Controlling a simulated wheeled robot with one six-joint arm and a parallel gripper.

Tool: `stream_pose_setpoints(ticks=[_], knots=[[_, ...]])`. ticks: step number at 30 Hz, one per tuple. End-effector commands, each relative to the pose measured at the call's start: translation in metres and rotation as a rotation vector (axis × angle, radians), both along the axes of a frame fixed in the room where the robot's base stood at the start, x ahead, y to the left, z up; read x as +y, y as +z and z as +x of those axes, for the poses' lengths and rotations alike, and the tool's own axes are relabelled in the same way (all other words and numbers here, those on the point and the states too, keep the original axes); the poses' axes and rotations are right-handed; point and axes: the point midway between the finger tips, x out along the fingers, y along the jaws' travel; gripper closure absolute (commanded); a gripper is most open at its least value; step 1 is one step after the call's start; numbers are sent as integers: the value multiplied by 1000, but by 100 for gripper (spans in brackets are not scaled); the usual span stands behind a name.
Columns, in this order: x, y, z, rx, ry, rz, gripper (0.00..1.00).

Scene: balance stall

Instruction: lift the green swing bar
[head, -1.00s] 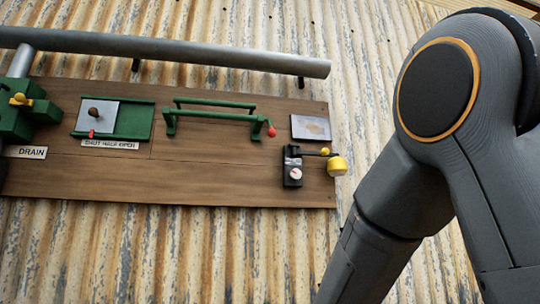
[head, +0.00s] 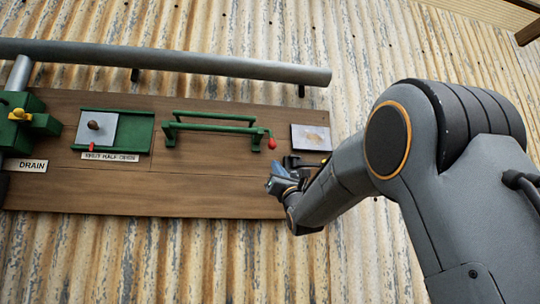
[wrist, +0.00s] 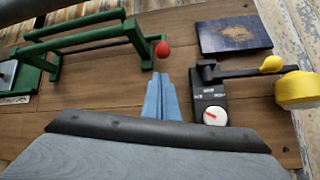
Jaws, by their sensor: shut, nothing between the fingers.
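The green swing bar (head: 215,128) lies level across its green brackets on the wooden board, with a second green rail (head: 214,115) behind it. A red ball (head: 271,143) is at the bar's right end. The wrist view shows the bar (wrist: 85,38) at upper left and the red ball (wrist: 162,49) just beyond the fingertips. My gripper (head: 277,183) is in front of the board, below and slightly right of the red ball. Its blue fingers (wrist: 162,98) are together and empty. I cannot tell its exact distance from the board.
Right of my fingers is a black device with a dial (wrist: 215,116) and an arm with a yellow weight (wrist: 299,90). A picture plate (head: 311,137) is above it. A sliding panel (head: 97,128) and a drain valve (head: 20,125) are at left. A grey pipe (head: 160,62) runs above.

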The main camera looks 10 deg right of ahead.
Motion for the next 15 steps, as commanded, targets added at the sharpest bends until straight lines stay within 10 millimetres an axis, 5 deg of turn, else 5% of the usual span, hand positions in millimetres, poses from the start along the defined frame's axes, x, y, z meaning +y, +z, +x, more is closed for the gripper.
stream_pose_setpoints(ticks=[15], knots=[[2,14,14,1,1,0,100]])
